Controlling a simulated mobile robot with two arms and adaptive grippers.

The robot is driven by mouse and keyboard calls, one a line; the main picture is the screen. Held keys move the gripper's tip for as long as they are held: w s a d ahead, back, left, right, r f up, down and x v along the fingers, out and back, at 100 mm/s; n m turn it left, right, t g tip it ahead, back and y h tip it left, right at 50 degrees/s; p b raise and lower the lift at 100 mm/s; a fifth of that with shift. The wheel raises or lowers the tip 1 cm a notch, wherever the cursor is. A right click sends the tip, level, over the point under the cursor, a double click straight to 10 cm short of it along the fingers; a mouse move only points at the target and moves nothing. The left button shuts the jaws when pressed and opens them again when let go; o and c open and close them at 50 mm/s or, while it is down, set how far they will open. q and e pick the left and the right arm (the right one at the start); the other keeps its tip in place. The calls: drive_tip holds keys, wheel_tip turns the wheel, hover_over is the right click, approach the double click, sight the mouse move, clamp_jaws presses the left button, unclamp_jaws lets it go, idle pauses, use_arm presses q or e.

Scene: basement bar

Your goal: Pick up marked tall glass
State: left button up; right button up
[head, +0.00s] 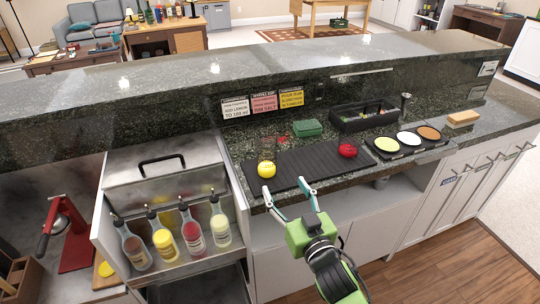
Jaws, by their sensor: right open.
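A clear tall glass (267,147) appears to stand upright on the counter at the back left end of the black ribbed mat (310,163). It is small and see-through, and no mark on it can be made out. A yellow ball-like thing (266,169) sits just in front of it and covers its lower part. My right gripper (287,192) is open and empty at the counter's front edge, nearer than the yellow thing and apart from the glass. My left gripper is out of view.
A red round thing (347,150) lies on the mat's right end. Behind are a green box (308,128) and a black caddy (362,123). A tray with three coloured discs (408,139) stands right. Several bottles (191,230) stand in the steel well at left. The raised ledge backs the counter.

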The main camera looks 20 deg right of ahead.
sight(270, 165)
drive_tip(key=w, duration=0.5)
drive_tip(key=w+p, duration=0.1)
drive_tip(key=w, duration=0.2)
drive_tip(key=shift+a+r, duration=0.1)
drive_tip(key=shift+a, duration=0.15)
drive_tip(key=shift+w+a+p, duration=0.15)
drive_tip(key=shift+w+p, duration=0.15)
drive_tip(key=shift+w, duration=1.1)
drive_tip(key=shift+w+a+p, duration=0.1)
drive_tip(key=shift+w+p, duration=0.15)
drive_tip(key=shift+w, duration=1.15)
drive_tip(key=c, duration=1.5)
